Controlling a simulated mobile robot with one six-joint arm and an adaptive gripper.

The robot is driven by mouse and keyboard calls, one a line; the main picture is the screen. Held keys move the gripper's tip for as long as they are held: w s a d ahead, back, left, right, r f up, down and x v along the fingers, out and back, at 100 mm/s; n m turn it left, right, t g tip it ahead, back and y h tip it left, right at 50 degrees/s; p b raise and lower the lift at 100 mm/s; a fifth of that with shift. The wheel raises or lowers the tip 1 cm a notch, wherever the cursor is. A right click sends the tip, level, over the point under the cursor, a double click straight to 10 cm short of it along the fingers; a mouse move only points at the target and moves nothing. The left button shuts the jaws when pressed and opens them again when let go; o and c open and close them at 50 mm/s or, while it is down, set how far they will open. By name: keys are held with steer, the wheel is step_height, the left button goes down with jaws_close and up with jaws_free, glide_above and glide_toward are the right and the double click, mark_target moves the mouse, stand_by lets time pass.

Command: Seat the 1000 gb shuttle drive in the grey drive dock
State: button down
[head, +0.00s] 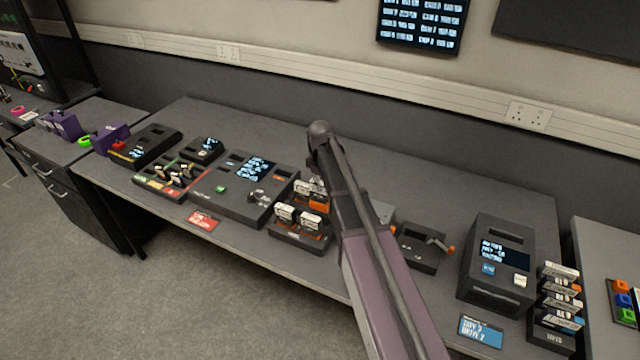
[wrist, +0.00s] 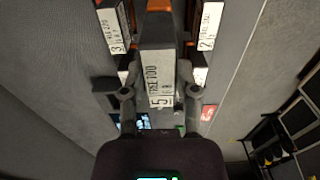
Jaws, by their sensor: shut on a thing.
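In the wrist view my gripper (wrist: 159,97) is shut on a dark drive (wrist: 158,62) with a white label. The label shows a 5 and what looks like a capacity, too blurred to read surely. Labelled drives stand on its left (wrist: 116,32) and right (wrist: 208,28). I cannot tell whether the held drive is clear of the rack. In the head view my arm hides the gripper, above the drive rack (head: 290,236). A dark grey box (head: 418,254) with a slot and an orange-tipped lever, right of my arm, looks like the drive dock.
A large console (head: 230,203) with a screen and lever stands left of the rack. A tall dark unit (head: 492,285) and a stack of labelled cartridges (head: 558,300) stand at the right. The bench behind the dock is clear.

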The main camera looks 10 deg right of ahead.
steer(key=shift+d+r+p, duration=0.35)
steer(key=shift+d, duration=0.05)
steer(key=d, duration=1.4)
steer(key=shift+s+d+r, duration=0.15)
steer(key=shift+s+r, duration=0.05)
steer(key=shift+s, duration=0.05)
steer(key=shift+f, duration=0.2)
step_height(320, 180, down, 6)
steer(key=b, duration=0.6)
steer(key=shift+r, duration=0.1)
steer(key=shift+f+b, duration=1.6)
steer(key=shift+f, duration=0.05)
stand_by(3.1)
